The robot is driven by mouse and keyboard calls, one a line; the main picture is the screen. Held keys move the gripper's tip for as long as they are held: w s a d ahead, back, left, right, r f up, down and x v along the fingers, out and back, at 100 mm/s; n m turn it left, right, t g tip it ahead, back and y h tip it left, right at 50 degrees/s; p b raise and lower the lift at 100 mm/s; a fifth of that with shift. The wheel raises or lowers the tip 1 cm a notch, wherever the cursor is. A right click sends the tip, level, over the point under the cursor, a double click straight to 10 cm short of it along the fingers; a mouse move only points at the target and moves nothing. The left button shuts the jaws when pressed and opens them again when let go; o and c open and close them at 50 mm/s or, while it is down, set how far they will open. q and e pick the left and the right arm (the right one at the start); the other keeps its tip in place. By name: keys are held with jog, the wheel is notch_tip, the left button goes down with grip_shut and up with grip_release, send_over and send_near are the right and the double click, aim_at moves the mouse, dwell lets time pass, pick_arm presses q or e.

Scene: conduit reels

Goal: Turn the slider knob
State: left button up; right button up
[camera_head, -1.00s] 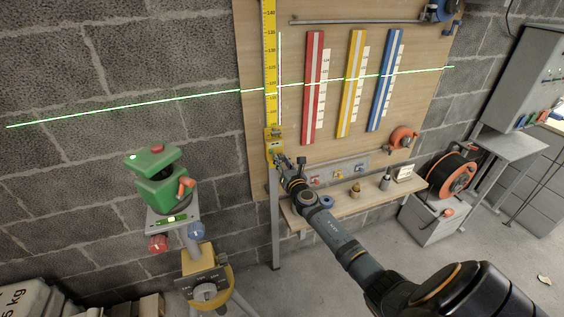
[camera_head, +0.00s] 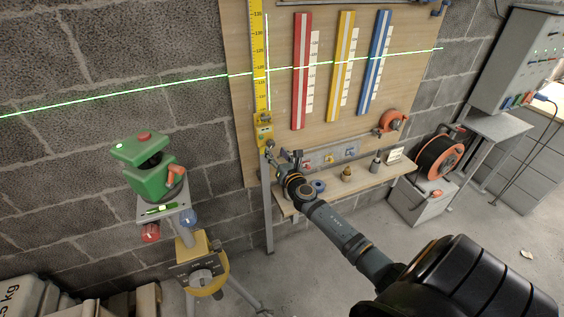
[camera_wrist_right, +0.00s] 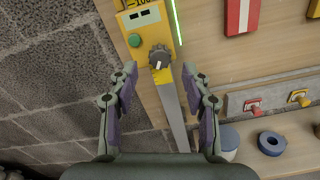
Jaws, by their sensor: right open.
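The slider (camera_head: 264,131) is a yellow block at the lower end of the yellow ruled scale (camera_head: 259,65) on the wooden board. In the right wrist view the slider body (camera_wrist_right: 137,20) carries a small display, a green button (camera_wrist_right: 134,40) and a dark ridged knob (camera_wrist_right: 159,57) with a white mark. My right gripper (camera_wrist_right: 159,85) is open, its two fingers on either side of the knob's line and short of it, with nothing between them. In the head view my right gripper (camera_head: 284,158) is small, just below and right of the slider. My left gripper is not seen.
A grey post (camera_head: 267,205) runs down below the slider. A shelf (camera_head: 345,190) with small parts stands right of my gripper. A green laser level (camera_head: 150,170) on a tripod stands to the left. Red, yellow and blue strips hang on the board.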

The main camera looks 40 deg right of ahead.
jog(key=v, duration=0.7)
jog(key=shift+s, duration=0.3)
jog(key=s+d+f+m+g, duration=0.1)
jog(key=s+f+m+g, duration=0.3)
jog(key=f, duration=0.7)
jog(key=s+d+f+m+g, duration=0.15)
jog(key=s+f+m, duration=0.45)
jog(key=f, duration=0.6)
jog(key=s+f+m+g, duration=0.4)
jog(key=s+f+m, duration=0.1)
jog(key=f, duration=0.6)
jog(key=s+a+f+m+g+y, duration=0.1)
jog(key=s+a+f+m, duration=0.3)
jog(key=s, duration=0.6)
jog(key=s+a+f+m+g+y, duration=0.1)
jog(key=s+a+f+m+g, duration=0.2)
jog(key=s+a+f+m, duration=0.2)
jog(key=s+a+f+m+g+y, duration=0.1)
jog(key=s+a+f+m, duration=0.3)
jog(key=s+f, duration=0.5)
jog(key=s+m+g, duration=0.1)
jog(key=s, duration=0.6)
jog(key=shift+a+f+m+g+y, duration=0.3)
jog(key=shift+a+m+g, duration=0.05)
jog(key=shift+a+m, duration=0.05)
